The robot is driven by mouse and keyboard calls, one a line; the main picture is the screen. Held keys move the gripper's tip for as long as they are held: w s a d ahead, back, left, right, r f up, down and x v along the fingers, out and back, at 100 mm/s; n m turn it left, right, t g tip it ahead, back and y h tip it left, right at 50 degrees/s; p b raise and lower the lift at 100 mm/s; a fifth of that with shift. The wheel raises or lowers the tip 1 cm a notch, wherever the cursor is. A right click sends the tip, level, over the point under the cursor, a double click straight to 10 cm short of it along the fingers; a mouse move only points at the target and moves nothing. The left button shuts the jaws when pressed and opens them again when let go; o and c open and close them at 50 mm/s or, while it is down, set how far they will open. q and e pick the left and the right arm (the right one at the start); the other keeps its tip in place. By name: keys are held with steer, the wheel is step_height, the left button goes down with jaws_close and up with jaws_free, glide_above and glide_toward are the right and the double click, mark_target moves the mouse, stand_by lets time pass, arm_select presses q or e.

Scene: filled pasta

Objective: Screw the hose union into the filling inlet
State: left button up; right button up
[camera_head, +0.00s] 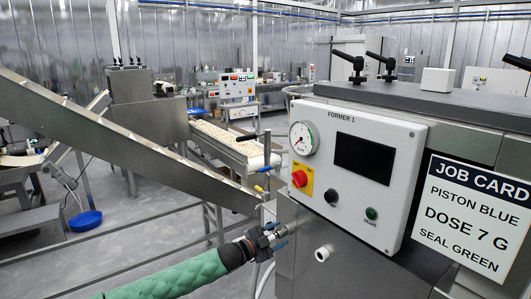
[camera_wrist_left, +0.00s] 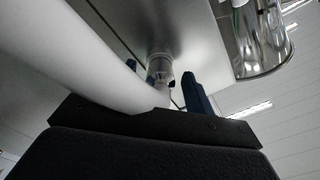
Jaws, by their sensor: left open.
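My left gripper (camera_head: 281,238), on a green-sleeved arm, is at the lower left side of the former in the head view, its blue fingers pointing at the steel body. It is open. In the left wrist view one blue finger (camera_wrist_left: 194,93) shows; the other is mostly hidden behind a thick white hose (camera_wrist_left: 85,45). The hose runs from upper left to between the fingers. Just beyond, a round metallic fitting (camera_wrist_left: 160,66), apparently the filling inlet, stands out from the steel panel. The hose union is not clearly visible; I cannot tell whether it touches the inlet. My right gripper is out of view.
The former's white control panel (camera_head: 358,170) and job card (camera_head: 476,215) are right of the gripper. A white round stub (camera_head: 323,253) projects below the panel. A steel incline (camera_head: 110,135) and pasta conveyor (camera_head: 230,145) stand behind. A shiny cylinder (camera_wrist_left: 262,40) is at upper right in the wrist view.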

arm_select(q)
steer(key=shift+r+n+p, duration=0.3)
steer(key=shift+n+p, duration=0.2)
steer(key=shift+n, duration=0.3)
steer(key=n+p, duration=0.1)
steer(key=n, duration=0.2)
steer(key=shift+f, duration=0.1)
steer(key=n, duration=0.6)
steer(key=shift+f, duration=0.2)
steer(key=n+b, duration=0.1)
steer(key=n, duration=0.3)
steer(key=shift+f, duration=0.1)
steer(key=shift+n, duration=0.8)
steer(key=shift+f+n+b, duration=0.1)
steer(key=shift+n+b, duration=0.7)
steer(key=shift+b, duration=0.2)
steer(key=shift+n, duration=0.4)
steer(key=shift+r+n, duration=0.25)
steer(key=shift+n, duration=0.05)
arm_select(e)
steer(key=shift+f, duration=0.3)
arm_select(q)
steer(key=shift+b, duration=0.45)
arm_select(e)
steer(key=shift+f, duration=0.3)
arm_select(q)
steer(key=shift+c, duration=0.2)
